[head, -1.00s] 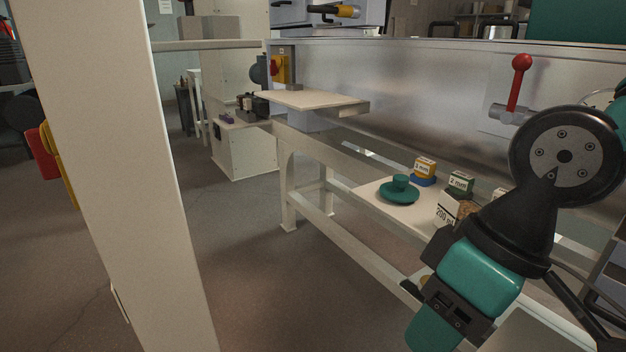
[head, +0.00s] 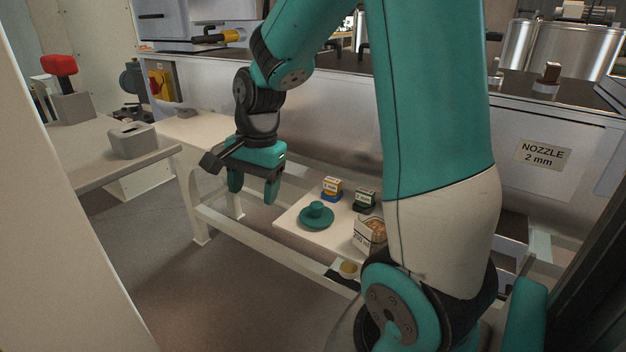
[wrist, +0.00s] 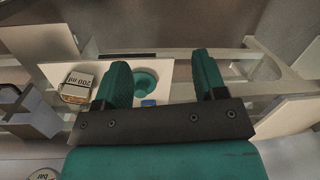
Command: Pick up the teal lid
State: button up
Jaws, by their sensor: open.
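The teal lid (head: 317,214) is a round disc with a raised knob. It lies flat on a pale board (head: 289,221) on the low shelf of the bench. My gripper (head: 253,192) is open and empty, above and to the left of the lid in the head view, with its fingers pointing down. In the wrist view the lid (wrist: 146,82) shows beyond and between the two fingers, nearer the left one, which covers its left edge. The gripper and the lid are apart.
A bench rail (head: 270,247) runs in front. A higher pale bench top (head: 196,128) lies behind my gripper.

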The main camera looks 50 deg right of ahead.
jog(key=d+r+m+h+p, duration=0.1)
jog(key=d+r+m+p, duration=0.35)
jog(key=d+m, duration=0.5)
jog(key=m+g+p, duration=0.1)
jog(key=m+p, duration=0.1)
jog(key=m, duration=0.2)
send_over(317, 204)
jog(key=f, duration=0.1)
notch_tip(317, 204, down, 12)
jog(key=shift+s+r, duration=0.1)
jog(key=shift+r, duration=0.05)
jog(key=shift+f+p, duration=0.65)
jog(key=shift+f, duration=2.35)
jog(key=c, duration=1)
